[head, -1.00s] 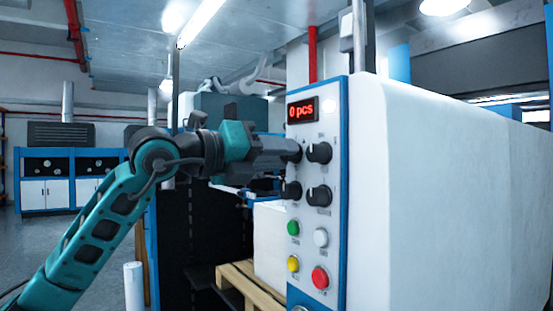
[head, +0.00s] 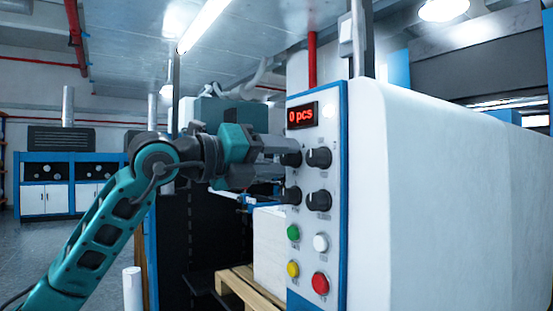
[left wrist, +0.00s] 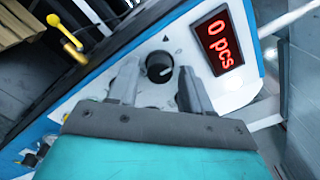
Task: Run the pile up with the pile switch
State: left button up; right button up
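The control panel (head: 318,215) has a red "0 pcs" display (head: 302,116), which also shows in the left wrist view (left wrist: 219,41), and dark rotary knobs in two columns. Their labels are too small to read, so I cannot tell which is the pile switch. My left gripper (head: 280,157) points at the upper-left knob (head: 291,159). In the left wrist view its two fingers (left wrist: 157,85) are apart, with that knob (left wrist: 160,67) between and just beyond the tips. Contact is not visible. The white pile (head: 269,248) stands on a wooden pallet (head: 238,286). My right gripper is out of view.
The other knobs, such as the upper-right one (head: 319,158) and lower-left one (head: 291,195), are close by. Below are green (head: 293,232), white (head: 321,242), yellow (head: 293,269) and red (head: 320,283) buttons. A large white machine housing (head: 440,200) fills the right.

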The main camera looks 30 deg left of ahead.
pick_arm(q)
jog(key=shift+o, duration=0.4)
jog(key=shift+s+f, duration=0.1)
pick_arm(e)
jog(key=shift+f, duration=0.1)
pick_arm(q)
jog(key=shift+s+a, duration=0.15)
jog(key=shift+s, duration=0.1)
jog(key=b+v, duration=0.5)
jog(key=v, duration=0.7)
jog(key=shift+b, duration=0.4)
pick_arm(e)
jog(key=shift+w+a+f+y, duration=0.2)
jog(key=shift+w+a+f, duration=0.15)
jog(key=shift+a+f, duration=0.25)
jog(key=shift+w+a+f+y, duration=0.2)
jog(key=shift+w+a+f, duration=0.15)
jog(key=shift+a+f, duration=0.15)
pick_arm(q)
jog(key=shift+s, duration=0.1)
